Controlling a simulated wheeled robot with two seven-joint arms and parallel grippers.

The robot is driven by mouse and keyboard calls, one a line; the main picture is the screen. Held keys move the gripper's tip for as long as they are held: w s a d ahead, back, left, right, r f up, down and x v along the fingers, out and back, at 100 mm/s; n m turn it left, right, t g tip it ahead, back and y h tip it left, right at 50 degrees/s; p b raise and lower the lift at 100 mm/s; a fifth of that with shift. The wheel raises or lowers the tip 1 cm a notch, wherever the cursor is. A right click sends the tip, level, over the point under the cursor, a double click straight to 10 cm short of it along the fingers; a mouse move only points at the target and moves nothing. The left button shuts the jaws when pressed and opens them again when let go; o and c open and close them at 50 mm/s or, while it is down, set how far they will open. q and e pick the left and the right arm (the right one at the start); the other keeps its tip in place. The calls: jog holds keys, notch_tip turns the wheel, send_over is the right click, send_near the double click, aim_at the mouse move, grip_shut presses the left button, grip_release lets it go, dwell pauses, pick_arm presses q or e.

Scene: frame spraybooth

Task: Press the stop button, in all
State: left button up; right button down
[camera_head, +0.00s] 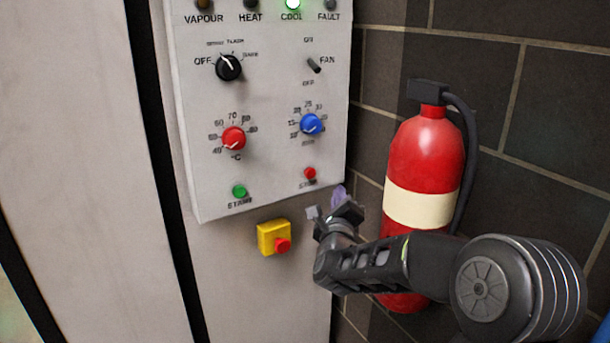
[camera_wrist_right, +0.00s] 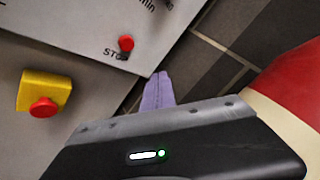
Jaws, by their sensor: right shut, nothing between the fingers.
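The stop button is a small red button (camera_head: 309,173) at the lower right of the grey control panel (camera_head: 265,165). It also shows in the right wrist view (camera_wrist_right: 126,43), with its label partly readable below it. My right gripper (camera_head: 338,193) is below and to the right of the button, near the panel's lower right corner. Its purple-grey fingers (camera_wrist_right: 158,92) are shut, empty, and point toward the panel's edge. I see a gap between fingertips and button in the wrist view. My left gripper is not in view.
A green start button (camera_head: 239,191) sits left of the stop button. A yellow box with a red button (camera_head: 274,238) is below the panel. A red fire extinguisher (camera_head: 424,160) stands close to my right arm, against the dark block wall (camera_head: 560,110). The green COOL lamp (camera_head: 292,4) is lit.

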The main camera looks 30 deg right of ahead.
aim_at(310, 173)
jog(key=shift+w, duration=0.15)
jog(key=w+p, duration=0.2)
jog(key=w, duration=0.6)
jog(key=shift+w, duration=0.25)
jog(key=shift+d+f, duration=0.1)
dwell(2.0)
jog(key=shift+w+b, duration=0.45)
jog(key=shift+b, duration=0.05)
